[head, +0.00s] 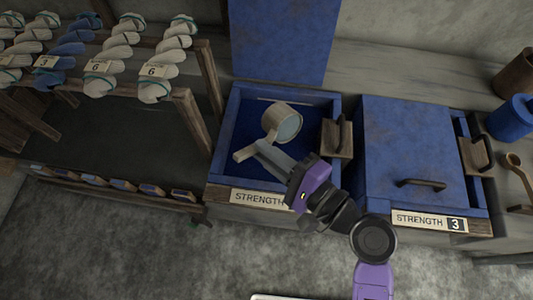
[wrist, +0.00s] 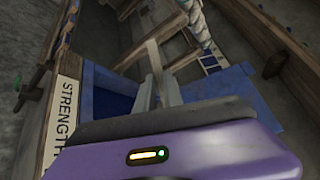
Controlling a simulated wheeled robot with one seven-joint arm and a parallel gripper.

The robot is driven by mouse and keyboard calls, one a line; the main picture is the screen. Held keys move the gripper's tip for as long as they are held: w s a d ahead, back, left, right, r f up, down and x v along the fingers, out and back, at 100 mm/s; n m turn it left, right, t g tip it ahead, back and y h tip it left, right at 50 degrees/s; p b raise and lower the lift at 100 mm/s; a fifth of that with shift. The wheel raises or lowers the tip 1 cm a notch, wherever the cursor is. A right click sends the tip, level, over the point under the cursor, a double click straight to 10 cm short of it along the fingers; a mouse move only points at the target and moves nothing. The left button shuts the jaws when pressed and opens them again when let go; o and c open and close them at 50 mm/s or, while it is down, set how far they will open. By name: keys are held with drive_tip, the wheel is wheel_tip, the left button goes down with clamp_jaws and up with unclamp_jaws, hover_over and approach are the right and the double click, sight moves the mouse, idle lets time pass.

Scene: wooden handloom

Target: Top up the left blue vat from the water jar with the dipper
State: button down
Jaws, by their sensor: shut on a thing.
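The left blue vat (head: 229,120) stands open, its dark blue inside showing and its front label reading "STRENGTH", the number hidden by my gripper. My gripper (head: 262,150) is shut on the wooden dipper (head: 275,118) by its handle, above the vat opening. The dipper's round cup shows a pale grey-blue surface inside, which looks like water. In the wrist view the fingers (wrist: 158,92) close on the pale handle (wrist: 154,58); the cup is not seen there. I cannot clearly identify the water jar; a brown round vessel (head: 515,75) stands at the far right.
A raised blue lid (head: 282,40) stands behind the open vat. The right vat (head: 415,140), labelled "STRENGTH 3", is covered. A wooden block with a dark handle (head: 337,139) sits between them. A blue vessel (head: 510,118) and another dipper (head: 517,170) are at right; yarn racks (head: 190,115) left.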

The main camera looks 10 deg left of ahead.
drive_tip(key=shift+s+f+t+y+b, duration=0.35)
drive_tip(key=shift+f+t+b, duration=0.35)
drive_tip(key=shift+b, duration=1.65)
drive_tip(key=shift+s+b, duration=0.1)
drive_tip(key=shift+b, duration=0.4)
